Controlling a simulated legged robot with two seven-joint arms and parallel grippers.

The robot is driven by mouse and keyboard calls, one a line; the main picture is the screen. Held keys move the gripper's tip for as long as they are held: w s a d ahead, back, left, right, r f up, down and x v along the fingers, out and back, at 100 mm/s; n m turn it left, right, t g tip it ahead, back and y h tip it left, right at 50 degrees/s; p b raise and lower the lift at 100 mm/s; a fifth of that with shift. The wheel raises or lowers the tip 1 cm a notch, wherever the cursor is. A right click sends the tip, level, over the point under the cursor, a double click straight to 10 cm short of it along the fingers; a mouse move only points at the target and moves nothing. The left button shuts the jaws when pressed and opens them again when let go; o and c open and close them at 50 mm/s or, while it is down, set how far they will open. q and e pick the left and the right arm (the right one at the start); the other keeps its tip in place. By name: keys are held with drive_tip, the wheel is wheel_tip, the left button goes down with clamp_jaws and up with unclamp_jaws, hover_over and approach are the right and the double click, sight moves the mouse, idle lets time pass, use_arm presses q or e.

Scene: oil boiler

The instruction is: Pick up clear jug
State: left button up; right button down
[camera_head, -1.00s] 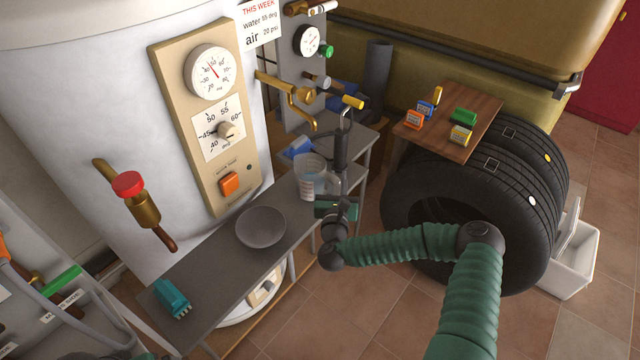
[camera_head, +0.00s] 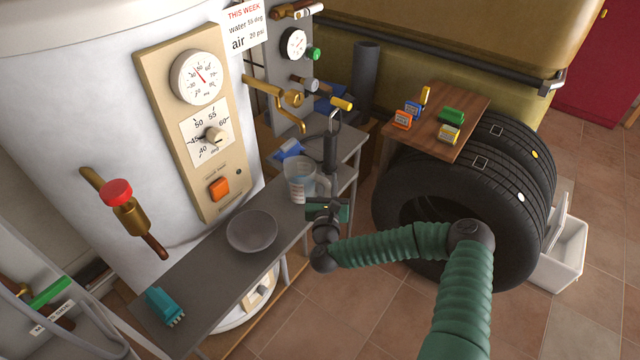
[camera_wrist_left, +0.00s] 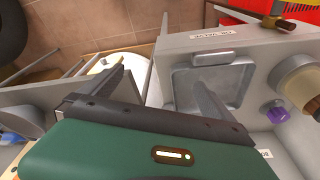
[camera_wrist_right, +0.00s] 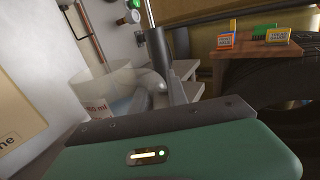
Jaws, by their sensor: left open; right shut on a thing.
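The clear jug (camera_head: 299,188) is upright at the back part of the grey bench, with measuring marks on its side. My right gripper (camera_head: 326,199) is at its near right side and is shut on its handle. In the right wrist view the jug (camera_wrist_right: 97,94) shows beyond the gripper (camera_wrist_right: 150,95), with its pale handle running to the jaws; the fingertips are mostly hidden. I cannot tell whether the jug's base touches the bench. My left gripper (camera_wrist_left: 158,85) is open and empty in the left wrist view, over a grey panel with a recessed tray.
A grey bowl (camera_head: 252,231) and a teal brush-like thing (camera_head: 165,306) are on the bench (camera_head: 205,270). A dark upright pump (camera_head: 331,150) stands close behind the jug. A brass tap (camera_head: 290,98) juts above. Tyres (camera_head: 440,200) stand to the right.

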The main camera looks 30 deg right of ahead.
use_arm(q)
drive_tip(key=shift+r, duration=0.15)
use_arm(e)
drive_tip(key=shift+r, duration=0.6)
use_arm(q)
drive_tip(key=shift+r+p, duration=0.35)
drive_tip(key=shift+p, duration=0.15)
drive_tip(key=p+v, duration=0.3)
drive_tip(key=shift+w+r, duration=0.1)
drive_tip(key=shift+w, duration=0.25)
use_arm(e)
drive_tip(key=s+a+r, duration=0.2)
drive_tip(key=s, duration=0.5)
drive_tip(key=s+a+r, duration=0.1)
drive_tip(key=s+a, duration=0.2)
drive_tip(key=s, duration=0.5)
drive_tip(key=shift+a+r, duration=0.15)
drive_tip(key=shift+r, duration=0.25)
